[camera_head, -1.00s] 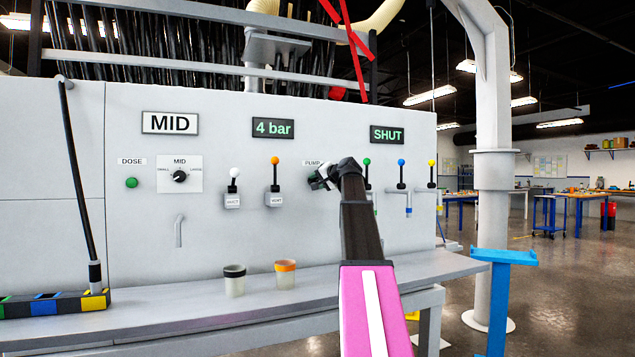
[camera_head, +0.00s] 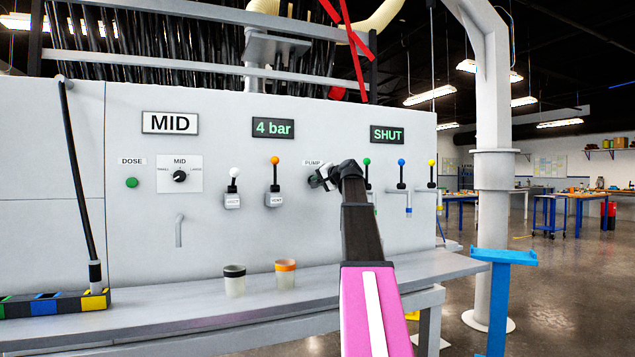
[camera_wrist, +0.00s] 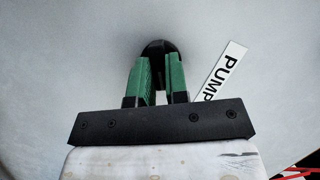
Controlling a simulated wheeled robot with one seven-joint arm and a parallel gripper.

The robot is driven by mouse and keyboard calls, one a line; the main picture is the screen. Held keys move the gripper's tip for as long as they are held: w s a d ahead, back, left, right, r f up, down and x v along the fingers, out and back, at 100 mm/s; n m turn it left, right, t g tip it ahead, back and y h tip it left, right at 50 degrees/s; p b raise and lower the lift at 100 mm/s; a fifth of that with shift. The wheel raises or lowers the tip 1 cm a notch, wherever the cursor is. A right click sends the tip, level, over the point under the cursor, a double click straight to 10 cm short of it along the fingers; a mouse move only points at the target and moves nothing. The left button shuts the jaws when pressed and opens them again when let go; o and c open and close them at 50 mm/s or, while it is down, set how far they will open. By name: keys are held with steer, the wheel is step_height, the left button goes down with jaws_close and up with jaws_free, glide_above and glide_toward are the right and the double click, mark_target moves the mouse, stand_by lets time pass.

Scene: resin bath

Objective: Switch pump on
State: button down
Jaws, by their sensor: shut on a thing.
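The pump control is a round black knob (camera_wrist: 158,48) on the pale panel, beside a white label reading PUMP (camera_wrist: 226,72) in the wrist view. My gripper (camera_wrist: 158,72) is shut on this knob, with its green-padded fingers on either side of it. In the head view the gripper (camera_head: 318,180) is at the panel just below the PUMP label (camera_head: 312,162) and hides the knob. The knob's setting cannot be read.
White (camera_head: 233,174) and orange (camera_head: 275,161) levers stand left of my gripper; green (camera_head: 367,162), blue (camera_head: 401,162) and yellow (camera_head: 432,162) ones stand right. Displays read MID (camera_head: 170,123), 4 bar (camera_head: 273,128) and SHUT (camera_head: 387,134). Two cups (camera_head: 234,284) (camera_head: 285,278) stand on the bench below.

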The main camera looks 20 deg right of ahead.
steer(key=c, duration=1.1)
jaws_free()
steer(key=shift+s, duration=0.1)
steer(key=v, duration=1)
steer(key=shift+s+d, duration=0.15)
steer(key=shift+s, duration=0.15)
steer(key=shift+s, duration=0.1)
